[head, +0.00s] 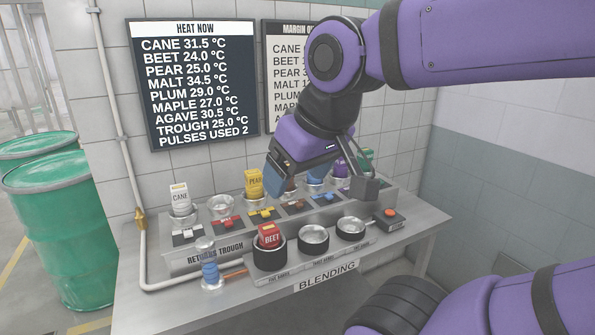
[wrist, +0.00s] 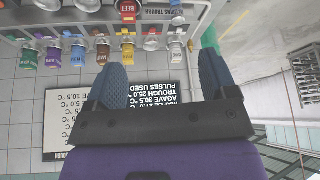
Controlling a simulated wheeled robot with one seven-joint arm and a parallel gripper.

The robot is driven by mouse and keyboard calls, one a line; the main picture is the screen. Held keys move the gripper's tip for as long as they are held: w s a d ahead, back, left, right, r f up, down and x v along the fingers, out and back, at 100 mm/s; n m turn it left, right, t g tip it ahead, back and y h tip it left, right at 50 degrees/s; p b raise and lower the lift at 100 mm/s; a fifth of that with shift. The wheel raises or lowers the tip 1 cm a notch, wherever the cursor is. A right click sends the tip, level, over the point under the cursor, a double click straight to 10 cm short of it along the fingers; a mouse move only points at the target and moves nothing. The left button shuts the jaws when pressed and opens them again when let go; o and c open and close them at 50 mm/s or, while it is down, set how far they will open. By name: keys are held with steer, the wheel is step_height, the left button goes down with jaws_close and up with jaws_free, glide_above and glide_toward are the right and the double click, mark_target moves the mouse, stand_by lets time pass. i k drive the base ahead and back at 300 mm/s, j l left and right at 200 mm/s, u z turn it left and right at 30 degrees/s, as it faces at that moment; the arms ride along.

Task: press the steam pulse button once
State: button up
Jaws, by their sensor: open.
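The likely steam pulse button, an orange-red cap on a small dark grey box (head: 390,217), sits at the right end of the bench. Its label cannot be read. A reddish spot at the top left edge of the wrist view may be the same button. My gripper (head: 321,187) is open, its fingers spread above the back row of the bench, left of the button box and apart from it. In the wrist view the open fingers (wrist: 162,68) hold nothing. The dark HEAT NOW board (head: 195,85) reads "PULSES USED 2".
Several coloured canisters stand along the bench's back row, including CANE (head: 180,198) and PEAR (head: 254,184). A red BEET canister (head: 269,235) sits in a front dark-ringed holder, beside two clear-topped ones (head: 314,238). Green drums (head: 60,225) stand at left. A tiled wall is behind.

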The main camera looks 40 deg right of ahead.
mark_target(389, 213)
steer(key=z, duration=1.65)
